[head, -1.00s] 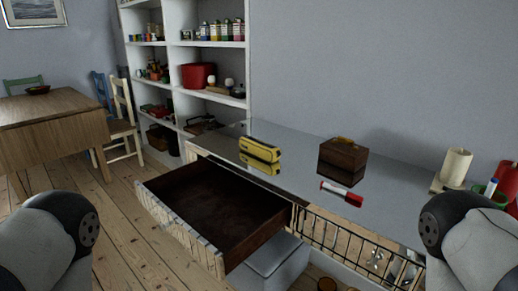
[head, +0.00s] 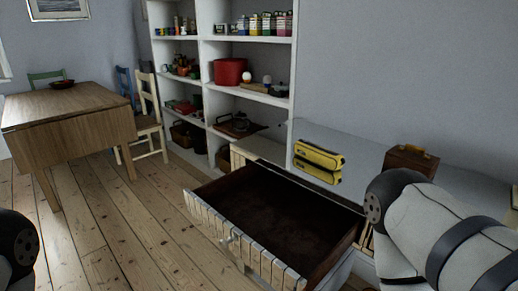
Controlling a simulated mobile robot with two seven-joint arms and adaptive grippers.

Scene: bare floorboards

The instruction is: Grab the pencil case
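A long yellow case with dark markings (head: 319,154), which looks like the pencil case, lies on the grey glossy counter top (head: 362,157) right of centre. A matching yellow shape below it looks like its reflection. Below and left of it, a drawer with a dark brown inside (head: 275,205) is pulled out and looks empty. Parts of my arms show at the lower left edge and at the right. Both grippers are out of view. My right arm covers part of the counter.
A brown box with a handle (head: 411,160) stands on the counter, partly behind my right arm. A white shelf unit (head: 205,72) with a red bin (head: 229,71) stands behind. A wooden table (head: 70,118) and chair (head: 150,118) are at the left. Floorboards between are clear.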

